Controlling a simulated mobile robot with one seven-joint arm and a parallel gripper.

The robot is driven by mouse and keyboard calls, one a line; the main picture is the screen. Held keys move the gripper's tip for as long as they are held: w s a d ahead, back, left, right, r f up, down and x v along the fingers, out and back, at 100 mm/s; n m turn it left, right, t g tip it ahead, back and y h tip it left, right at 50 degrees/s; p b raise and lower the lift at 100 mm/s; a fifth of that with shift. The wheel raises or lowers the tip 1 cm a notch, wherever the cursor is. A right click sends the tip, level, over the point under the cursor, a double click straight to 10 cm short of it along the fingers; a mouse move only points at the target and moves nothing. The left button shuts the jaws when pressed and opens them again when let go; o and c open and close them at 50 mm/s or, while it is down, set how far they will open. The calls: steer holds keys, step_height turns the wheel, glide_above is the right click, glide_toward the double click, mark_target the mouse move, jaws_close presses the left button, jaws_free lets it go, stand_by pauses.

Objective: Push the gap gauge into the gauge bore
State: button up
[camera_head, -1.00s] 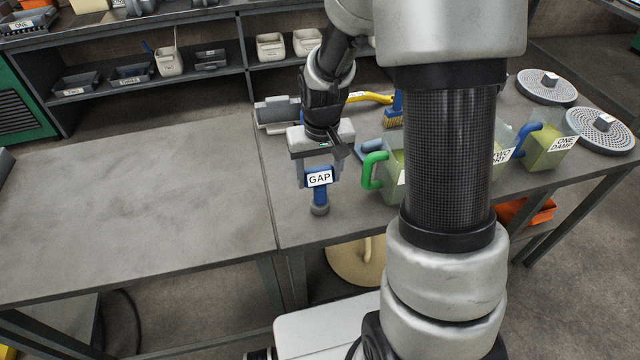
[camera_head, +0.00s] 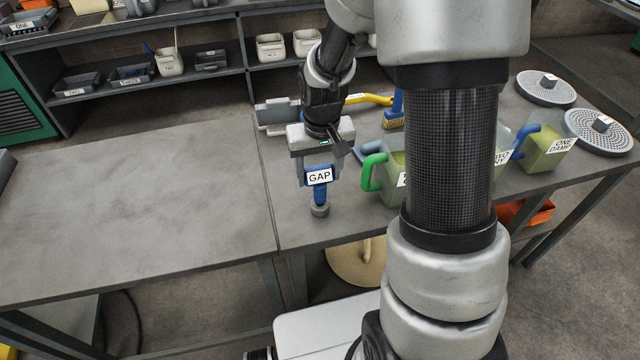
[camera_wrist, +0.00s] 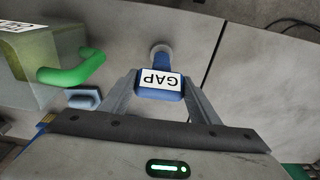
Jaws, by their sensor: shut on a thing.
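The gap gauge (camera_head: 320,177) is a blue piece with a white label reading GAP, and its grey lower end (camera_head: 320,210) points down toward the table. My gripper (camera_head: 318,172) is shut on its labelled upper part. In the wrist view the gauge (camera_wrist: 160,84) sits between both fingers, with the grey round end (camera_wrist: 161,52) beyond it. I cannot tell whether that end touches the table or is held just above it. The gauge looks about upright. I cannot make out a gauge bore in either view.
A green-handled jug (camera_head: 374,172) stands close to the right of my gripper, and a blue-handled jug (camera_head: 548,150) farther right. A brush (camera_head: 393,115), a yellow-handled tool (camera_head: 370,98) and a grey tray (camera_head: 277,115) lie behind. The left tabletop (camera_head: 130,215) is clear.

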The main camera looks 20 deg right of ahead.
steer(key=shift+r+p, duration=1.45)
steer(key=shift+r, duration=0.75)
